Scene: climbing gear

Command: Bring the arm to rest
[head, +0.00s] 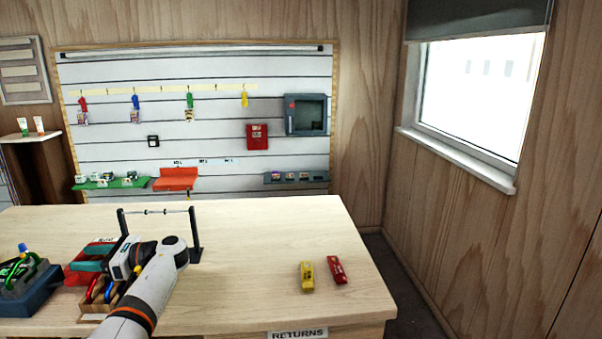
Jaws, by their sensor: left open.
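My left arm comes in from the lower left over the table (250,230). My left gripper (118,264) is at the wrist's left end, above the left part of the table, over or close to a small wooden tray (97,308) with coloured gear in it. The jaws are open. The fingertips are small and partly lost against the red and teal items behind them. I see nothing held. My right gripper is not in view.
A black stand with a thin crossbar (195,240) rises just behind my wrist. A dark blue bin (35,292) with gear sits at the far left. A yellow item (307,276) and a red item (337,270) lie on the right. The table's middle is clear.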

